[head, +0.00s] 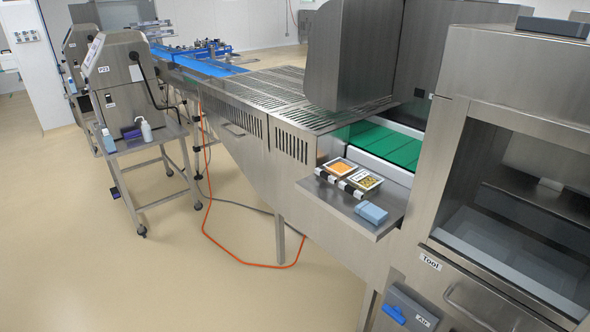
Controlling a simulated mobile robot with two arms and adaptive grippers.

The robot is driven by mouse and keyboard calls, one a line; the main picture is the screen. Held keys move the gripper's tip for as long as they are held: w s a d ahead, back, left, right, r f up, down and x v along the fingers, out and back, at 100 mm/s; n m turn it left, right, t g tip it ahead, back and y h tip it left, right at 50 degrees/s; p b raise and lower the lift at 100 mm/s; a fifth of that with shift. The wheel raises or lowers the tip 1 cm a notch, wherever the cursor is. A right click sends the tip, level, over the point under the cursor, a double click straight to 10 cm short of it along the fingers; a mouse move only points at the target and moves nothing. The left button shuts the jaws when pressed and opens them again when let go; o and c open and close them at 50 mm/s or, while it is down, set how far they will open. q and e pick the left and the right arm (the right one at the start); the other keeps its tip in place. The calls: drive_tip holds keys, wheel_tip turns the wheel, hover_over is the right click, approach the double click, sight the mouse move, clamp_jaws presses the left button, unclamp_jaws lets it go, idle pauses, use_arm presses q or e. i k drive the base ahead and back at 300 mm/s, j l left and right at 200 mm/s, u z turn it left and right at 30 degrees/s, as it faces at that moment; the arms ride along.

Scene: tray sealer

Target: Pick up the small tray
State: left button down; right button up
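Two small white-rimmed trays lie side by side on a steel side shelf (386,225) of the sealing machine. One tray (340,167) has orange contents. The other tray (363,181), just to its right and nearer, has dark and yellowish contents. I cannot tell from this distance which of the two is smaller. Black-and-white cylindrical pieces (338,183) lie along their front side. Neither of my grippers shows in the head view.
A blue-grey box (371,212) sits on the shelf near the trays. A green belt (385,143) runs behind the shelf. A steel cabinet with a window (520,190) stands at the right. An orange cable (208,215) lies on the floor at the left, where the floor is otherwise largely open.

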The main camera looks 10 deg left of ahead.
sight(334, 171)
drive_tip(key=i+j, duration=0.25)
drive_tip(key=i+j+z, duration=0.75)
drive_tip(key=k+j, duration=0.1)
